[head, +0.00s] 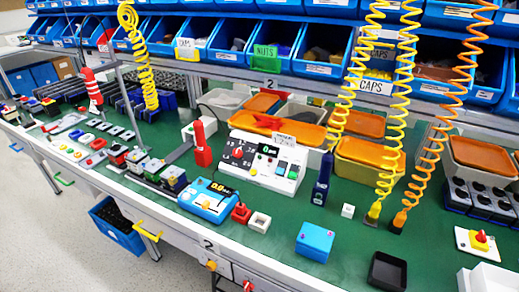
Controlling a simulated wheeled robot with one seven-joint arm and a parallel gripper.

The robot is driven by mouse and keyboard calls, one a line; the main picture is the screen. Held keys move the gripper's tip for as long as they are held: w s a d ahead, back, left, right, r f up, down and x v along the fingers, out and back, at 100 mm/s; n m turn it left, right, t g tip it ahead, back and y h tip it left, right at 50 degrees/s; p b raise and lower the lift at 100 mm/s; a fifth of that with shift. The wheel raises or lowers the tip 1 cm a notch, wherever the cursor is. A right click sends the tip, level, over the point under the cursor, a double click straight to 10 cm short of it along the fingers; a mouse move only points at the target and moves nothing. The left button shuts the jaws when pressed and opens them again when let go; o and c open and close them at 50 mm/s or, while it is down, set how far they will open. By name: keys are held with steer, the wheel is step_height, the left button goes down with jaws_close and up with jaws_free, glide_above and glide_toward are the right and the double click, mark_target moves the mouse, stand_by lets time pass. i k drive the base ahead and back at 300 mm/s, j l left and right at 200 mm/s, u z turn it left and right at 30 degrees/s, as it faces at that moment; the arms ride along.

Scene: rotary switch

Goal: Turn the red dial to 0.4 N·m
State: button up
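The red dial (238,153) is a small red knob on the dark left part of a white control box (290,187) at the middle of the green bench. Small white marks surround the knob, too small to read. A dark display (265,149) with green digits sits to its right, seemingly starting with 0. Coloured buttons lie below the display. A label stands on the box's top edge. I cannot tell which mark the dial points to. My gripper is not in the head view, and nothing touches the dial.
A blue device (208,200) with a display stands in front of the box. A red upright tool (202,145) is to its left, a dark blue one (322,180) to its right. Coiled yellow cords (398,110) hang at the right. Blue bins (275,45) line the back.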

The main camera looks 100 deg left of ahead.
mark_target(238, 152)
steer(key=u, duration=2.45)
